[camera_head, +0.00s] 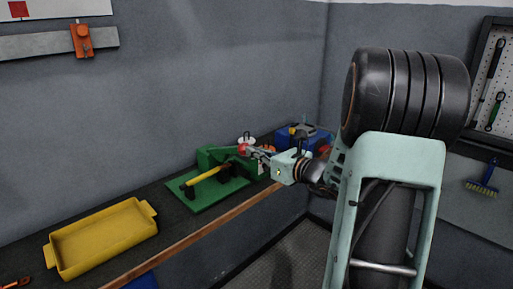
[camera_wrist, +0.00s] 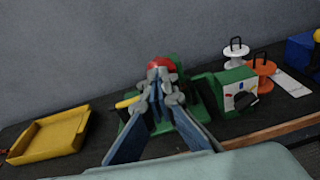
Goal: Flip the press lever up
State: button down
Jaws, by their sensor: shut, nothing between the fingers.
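The green press (camera_head: 213,195) stands on the workbench, with a flat base plate and a yellow bar (camera_head: 207,175) across it. A red knob (camera_head: 242,149) shows at the press, and it also shows in the wrist view (camera_wrist: 161,62) just beyond my fingertips. I cannot tell for sure which part is the lever. My gripper (camera_head: 257,154) is at the right side of the press, close to the red knob. In the wrist view my gripper (camera_wrist: 160,80) is shut and empty, and it hides much of the press. I cannot tell whether it touches the knob.
A yellow tray (camera_head: 103,238) lies on the bench at the left. A green box (camera_wrist: 237,92), a white spool (camera_wrist: 236,54) and an orange spool (camera_wrist: 263,69) stand right of the press. A blue container (camera_wrist: 301,55) is farther right. The grey wall is close behind the bench.

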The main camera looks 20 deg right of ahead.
jog(key=shift+g, duration=0.8)
jog(key=shift+w+a+r+p, duration=0.25)
jog(key=shift+w+r+p, duration=0.35)
jog(key=shift+r+p, duration=0.5)
jog(key=shift+w+a+r+p, duration=0.25)
jog(key=shift+w+r+p, duration=0.5)
jog(key=shift+r, duration=0.45)
jog(key=shift+w+a+r+p, duration=0.25)
jog(key=shift+w+r+p, duration=0.25)
jog(key=shift+r+p, duration=0.65)
jog(key=shift+w+a+r, duration=0.25)
jog(key=shift+w+r, duration=0.5)
